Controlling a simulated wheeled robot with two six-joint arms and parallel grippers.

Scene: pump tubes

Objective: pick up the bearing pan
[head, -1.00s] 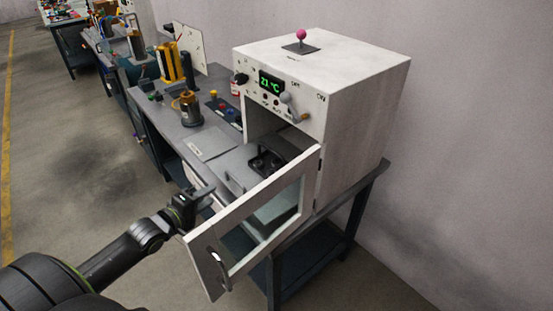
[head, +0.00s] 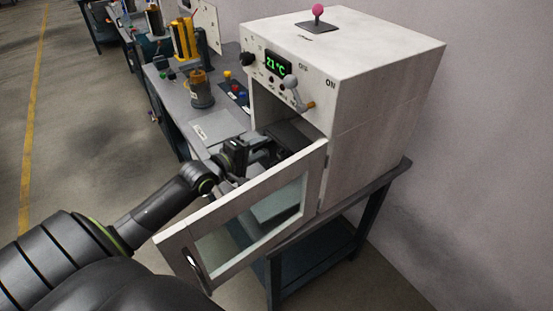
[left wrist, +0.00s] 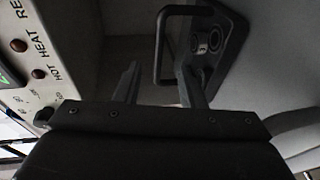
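The bearing pan (left wrist: 229,35) is a dark grey pan with a looped handle (left wrist: 160,50) and round metal bearings (left wrist: 209,40) in it, in the left wrist view. In the head view it is mostly hidden behind my left gripper at the oven's open mouth. My left gripper (head: 262,146) is open at that mouth. In the left wrist view its two fingers (left wrist: 160,86) are apart, with part of the handle loop between them. I cannot tell whether a finger touches the handle. My right gripper is not in view.
The white oven (head: 384,100) stands on a dark bench, its display reading 21 °C. Its glazed door (head: 235,258) hangs open, close to my left forearm. A button box (head: 236,92), an amber cylinder (head: 201,92) and a yellow device (head: 184,40) stand further back on the bench.

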